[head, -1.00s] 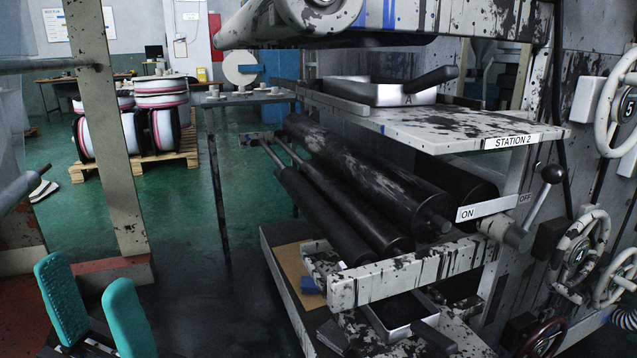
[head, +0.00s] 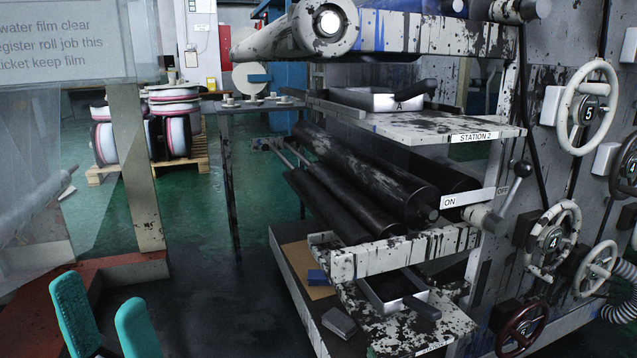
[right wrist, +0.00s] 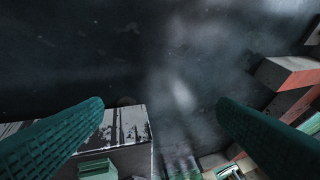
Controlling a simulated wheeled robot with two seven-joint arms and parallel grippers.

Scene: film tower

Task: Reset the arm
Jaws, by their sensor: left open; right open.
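My left gripper (head: 101,298) shows at the lower left of the head view. Its two teal fingers are apart, with nothing between them. It is over the dark floor, left of the press and clear of it. My right gripper (right wrist: 160,104) shows only in the right wrist view. Its teal fingers are wide apart and empty, with dark floor beyond them. The rest of both arms is hidden or out of frame.
The press with dark rollers (head: 370,175), the STATION 2 shelf (head: 440,127) and handwheels (head: 587,107) fills the right. A post (head: 135,170) on a red base (head: 60,285) stands left, beside a clear sheet (head: 80,40) with writing. Green floor (head: 190,210) is open between.

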